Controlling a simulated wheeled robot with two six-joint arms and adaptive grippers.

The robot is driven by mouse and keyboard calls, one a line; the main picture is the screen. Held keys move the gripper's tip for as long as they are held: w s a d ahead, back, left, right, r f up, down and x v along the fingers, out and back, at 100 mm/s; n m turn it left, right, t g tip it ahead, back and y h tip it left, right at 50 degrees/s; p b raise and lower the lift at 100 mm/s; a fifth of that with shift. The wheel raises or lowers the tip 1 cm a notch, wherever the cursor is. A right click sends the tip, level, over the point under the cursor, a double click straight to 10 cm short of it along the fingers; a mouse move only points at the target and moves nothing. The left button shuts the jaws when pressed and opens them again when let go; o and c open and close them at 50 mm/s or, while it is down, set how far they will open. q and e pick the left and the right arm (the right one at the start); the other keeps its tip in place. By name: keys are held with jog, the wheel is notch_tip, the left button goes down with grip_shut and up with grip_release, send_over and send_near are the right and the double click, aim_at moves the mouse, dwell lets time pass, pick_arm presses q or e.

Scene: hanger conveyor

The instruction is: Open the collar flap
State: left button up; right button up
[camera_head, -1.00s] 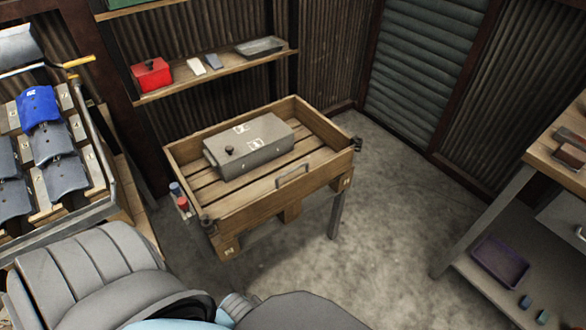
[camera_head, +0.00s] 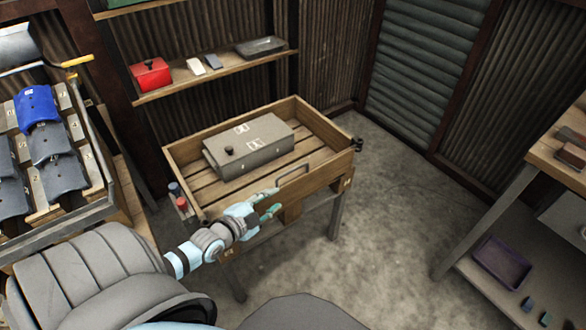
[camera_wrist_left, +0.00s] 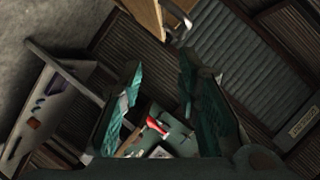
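A wooden pallet collar (camera_head: 183,147) stands on legs in the middle of the head view. Its front flap (camera_head: 328,172) stands upright and closed, with a metal handle (camera_head: 293,174) on its face. A dark latch (camera_head: 358,144) sits at its right corner; the left corner is hidden behind my left arm. My left gripper (camera_head: 274,202) is open and empty in front of the flap, a little left of and below the handle. In the left wrist view my gripper (camera_wrist_left: 160,75) shows both fingers spread, with a wood panel (camera_wrist_left: 141,14) and metal handle (camera_wrist_left: 179,18) beyond. My right gripper is not seen.
A grey lidded box (camera_head: 258,149) lies inside the collar. Blue and red cylinders (camera_head: 181,203) hang at its left side. A shelf (camera_head: 218,78) is behind, a rack (camera_head: 95,213) of curved pieces at left, a workbench (camera_head: 545,160) at right. Floor right of the collar is clear.

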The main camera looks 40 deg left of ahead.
aim_at(292, 170)
pick_arm(q)
jog(key=shift+t+y, duration=0.3)
jog(key=shift+t, duration=0.2)
jog(key=b+x, duration=0.3)
jog(key=x, duration=0.1)
jog(key=a+b+x, duration=0.1)
jog(key=b+x, duration=0.2)
jog(key=x, duration=0.2)
jog(key=a+r+b+x, duration=0.1)
jog(key=b+x, duration=0.3)
jog(key=x, duration=0.1)
jog(key=shift+w+a+f, duration=0.1)
jog(key=shift+w+a, duration=0.1)
jog(key=shift+a, duration=0.05)
jog(key=shift+w, duration=0.25)
grip_shut()
